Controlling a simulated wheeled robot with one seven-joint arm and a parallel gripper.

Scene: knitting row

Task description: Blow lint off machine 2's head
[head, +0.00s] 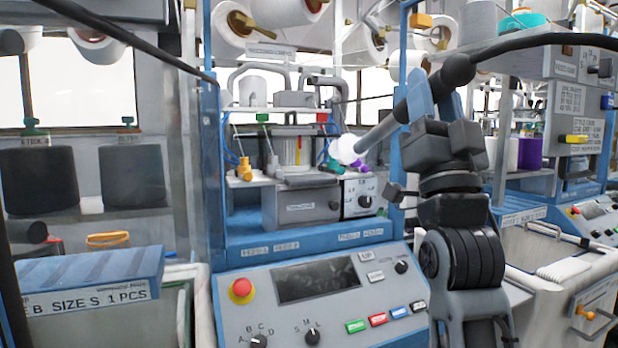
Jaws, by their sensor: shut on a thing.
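My gripper (434,88) is shut on a dark grey air wand (385,128), right of the middle machine's knitting head (297,150). The wand slants down and left, its tip at the head's right side. A white rounded puff (346,149) sits at the tip; I cannot tell whether it is air or lint. The head stands in a blue frame, with coloured yarn parts and a grey box with a dial below. No separate lint is clear on it. A machine number is not readable.
A control panel (318,290) with a red stop button (241,289) juts out below the head. Black hose (540,39) runs off right from the wand. Another machine (580,110) and a pale bin (553,285) stand right; a blue-topped bin (90,275) stands left.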

